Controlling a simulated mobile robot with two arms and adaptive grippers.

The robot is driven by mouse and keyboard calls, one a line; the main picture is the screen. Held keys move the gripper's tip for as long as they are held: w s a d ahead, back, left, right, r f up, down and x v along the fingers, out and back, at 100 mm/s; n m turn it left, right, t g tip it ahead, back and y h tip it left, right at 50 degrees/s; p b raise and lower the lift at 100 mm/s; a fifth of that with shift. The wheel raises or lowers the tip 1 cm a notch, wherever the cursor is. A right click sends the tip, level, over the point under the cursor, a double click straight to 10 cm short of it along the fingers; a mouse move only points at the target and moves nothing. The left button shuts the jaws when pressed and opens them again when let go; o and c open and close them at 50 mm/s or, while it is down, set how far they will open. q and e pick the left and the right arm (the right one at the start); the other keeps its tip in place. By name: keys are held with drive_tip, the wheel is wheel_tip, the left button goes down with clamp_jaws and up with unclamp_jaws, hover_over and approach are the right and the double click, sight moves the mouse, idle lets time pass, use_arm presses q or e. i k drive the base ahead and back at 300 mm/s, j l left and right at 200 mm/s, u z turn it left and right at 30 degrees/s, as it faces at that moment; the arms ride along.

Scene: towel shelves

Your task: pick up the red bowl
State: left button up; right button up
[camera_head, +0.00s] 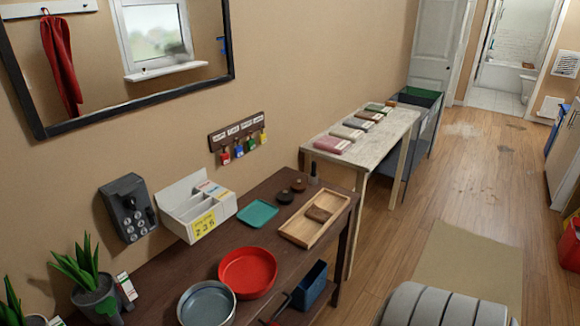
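The red bowl (248,268) sits upright on the dark brown wooden table (180,262), near its front edge. It is round, shallow and looks empty. A grey metal bowl (207,303) stands just to its left and nearer to me, very close to or touching it. Neither of my grippers shows in the head view.
Behind the bowl are a teal tray (258,213) and a white sorter box (196,206). A wooden tray (315,228) lies to the right. A blue bin (310,285) is below the table's front edge. Potted plants (92,285) stand at the left. A grey ribbed object (440,306) fills the bottom right.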

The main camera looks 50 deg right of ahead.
sight(250, 272)
drive_tip(key=z, duration=1.3)
